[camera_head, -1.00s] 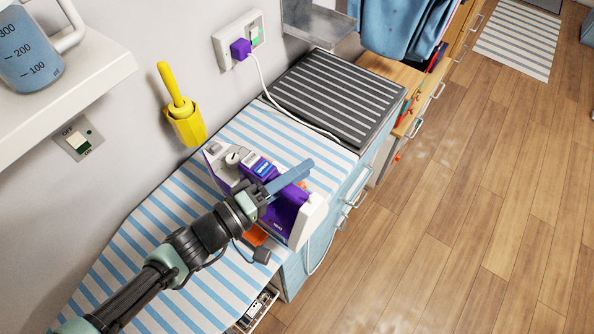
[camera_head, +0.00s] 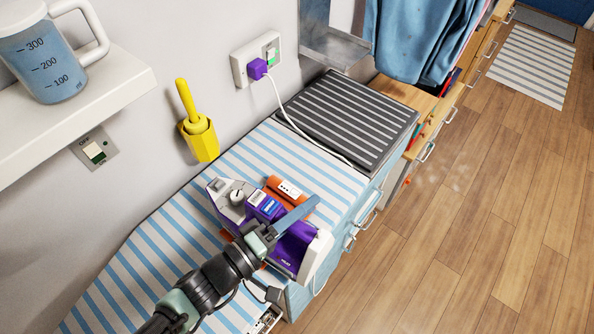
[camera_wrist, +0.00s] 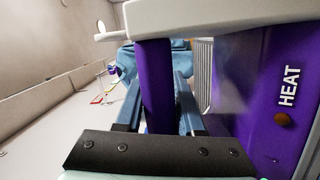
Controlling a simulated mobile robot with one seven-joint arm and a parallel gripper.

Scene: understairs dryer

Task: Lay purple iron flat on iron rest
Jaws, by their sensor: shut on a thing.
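The purple and white iron (camera_head: 290,252) is over the near part of the striped ironing surface, toward its right edge. My gripper (camera_head: 303,210) is shut on its purple handle; the wrist view shows the handle (camera_wrist: 156,85) between my two blue-grey fingers. The wrist view also shows the iron's purple side marked HEAT (camera_wrist: 290,85). I cannot tell whether the iron touches the surface below. The dark grey pad with pale ridges (camera_head: 345,118), which looks like the iron rest, lies flat at the far end, apart from the iron and with nothing standing on it.
A white cord (camera_head: 292,120) runs from the purple plug (camera_head: 258,69) across the near edge of the pad. An orange object (camera_head: 284,185) is just behind the iron. A yellow holder (camera_head: 200,139) hangs on the wall. Blue cloth (camera_head: 425,40) hangs beyond the pad. The striped cover (camera_head: 285,155) between iron and pad is mostly clear.

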